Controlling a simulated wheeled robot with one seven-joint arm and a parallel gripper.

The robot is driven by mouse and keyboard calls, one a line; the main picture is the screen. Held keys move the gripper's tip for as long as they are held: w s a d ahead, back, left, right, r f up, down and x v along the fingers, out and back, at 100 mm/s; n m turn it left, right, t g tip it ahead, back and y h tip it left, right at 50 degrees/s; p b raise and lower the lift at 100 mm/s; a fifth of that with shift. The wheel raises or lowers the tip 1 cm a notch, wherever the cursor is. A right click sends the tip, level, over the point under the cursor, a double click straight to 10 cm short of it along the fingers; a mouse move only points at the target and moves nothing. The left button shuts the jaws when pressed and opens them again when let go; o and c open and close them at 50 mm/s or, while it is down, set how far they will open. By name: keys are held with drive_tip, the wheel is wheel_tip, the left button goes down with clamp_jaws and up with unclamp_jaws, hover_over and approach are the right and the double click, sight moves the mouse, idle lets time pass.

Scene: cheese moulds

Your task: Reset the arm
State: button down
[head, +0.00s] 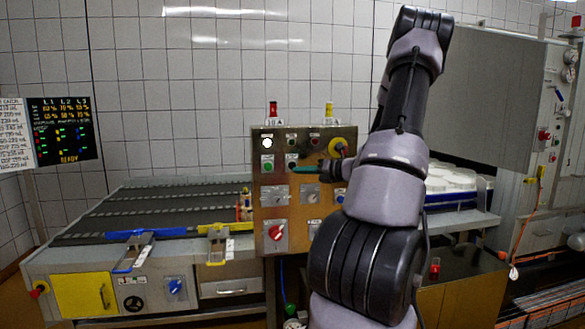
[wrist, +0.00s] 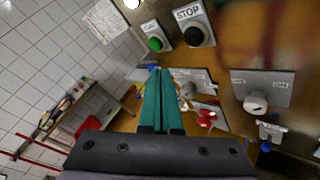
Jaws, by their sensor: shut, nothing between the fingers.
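My gripper (head: 305,169) is shut, its teal fingers together and empty. In the head view it reaches from the right across the front of the brown control panel (head: 270,205). Its fingers point left, towards the green button (head: 267,166). The wrist view also shows my gripper (wrist: 161,72) with the fingers side by side in front of the panel. A black button under a STOP label (wrist: 195,37) and a green button (wrist: 155,44) lie beyond the tips. I cannot tell whether the fingers touch the panel.
White moulds (head: 455,180) sit on the right behind my arm. A status screen (head: 62,130) is at the far left.

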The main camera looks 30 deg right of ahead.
idle(0.4)
drive_tip(key=s+a+r+n+g, duration=0.2)
drive_tip(key=s+a+n+g, duration=0.15)
drive_tip(key=a+n, duration=0.3)
drive_tip(key=s+a+r+n+g, duration=0.25)
drive_tip(key=s+a+n, duration=0.2)
drive_tip(key=a, duration=0.35)
drive_tip(key=s+a+r+n+g, duration=0.2)
drive_tip(key=s+a+n+g, duration=0.15)
drive_tip(key=a+n, duration=0.35)
drive_tip(key=s+a+r+n+t+h, duration=0.1)
drive_tip(key=s+r+n+h, duration=0.2)
drive_tip(key=s+n, duration=0.4)
drive_tip(key=s+a+r+n+t+h, duration=0.1)
drive_tip(key=s+r+n+h, duration=0.2)
drive_tip(key=s+r+n, duration=0.2)
drive_tip(key=s+n, duration=0.3)
drive_tip(key=s, duration=0.1)
drive_tip(key=shift+s+n, duration=0.3)
drive_tip(key=shift+r, duration=0.1)
idle(0.7)
